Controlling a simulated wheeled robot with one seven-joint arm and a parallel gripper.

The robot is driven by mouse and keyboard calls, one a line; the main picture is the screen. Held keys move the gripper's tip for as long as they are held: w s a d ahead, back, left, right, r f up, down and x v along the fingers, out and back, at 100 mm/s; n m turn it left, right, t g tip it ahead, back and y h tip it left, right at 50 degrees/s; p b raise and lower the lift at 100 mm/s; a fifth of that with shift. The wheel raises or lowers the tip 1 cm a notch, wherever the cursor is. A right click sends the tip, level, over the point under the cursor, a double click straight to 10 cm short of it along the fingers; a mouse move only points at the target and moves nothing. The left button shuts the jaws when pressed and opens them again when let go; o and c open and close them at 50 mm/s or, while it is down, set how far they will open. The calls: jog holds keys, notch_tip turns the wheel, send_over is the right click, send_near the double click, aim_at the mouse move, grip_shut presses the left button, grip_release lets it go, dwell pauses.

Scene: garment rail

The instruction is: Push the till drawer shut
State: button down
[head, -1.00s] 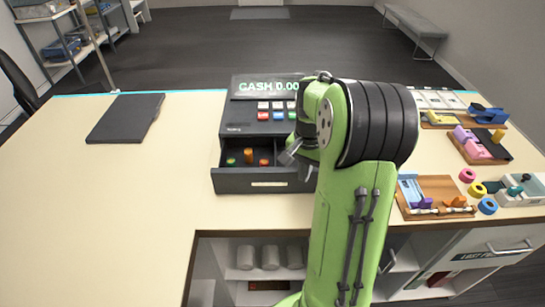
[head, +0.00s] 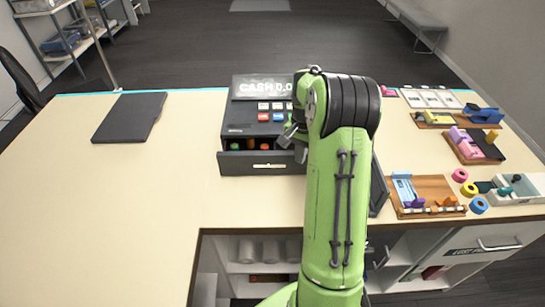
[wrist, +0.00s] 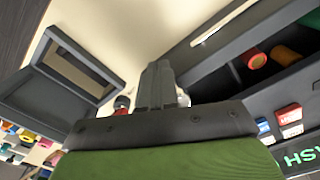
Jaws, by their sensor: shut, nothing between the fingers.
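The till (head: 255,118) is a dark register with a lit "CASH" display, standing on the counter. Its drawer (head: 240,163) is partly open, with a narrow gap showing a few coloured items inside. The drawer front with its pale label also shows in the wrist view (wrist: 205,45), at upper right. My gripper (head: 292,138) is at the right part of the drawer front, partly hidden by my green arm. In the wrist view my gripper's fingers (wrist: 157,80) are together and empty, close to the drawer front. I cannot tell whether they touch it.
A dark flat pad (head: 130,117) lies on the left of the counter. Trays with coloured parts (head: 428,190) and tape rolls (head: 478,205) stand at the right. A dark framed panel (head: 379,188) stands just right of my arm. The counter's left front is clear.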

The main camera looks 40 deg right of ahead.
jog(key=shift+w+d+p, duration=1.9)
jog(key=shift+w+p, duration=0.8)
jog(key=shift+p, duration=0.1)
notch_tip(320, 180, up, 8)
jog(key=s+p, duration=0.1)
jog(key=p, duration=0.3)
jog(key=shift+a, duration=0.45)
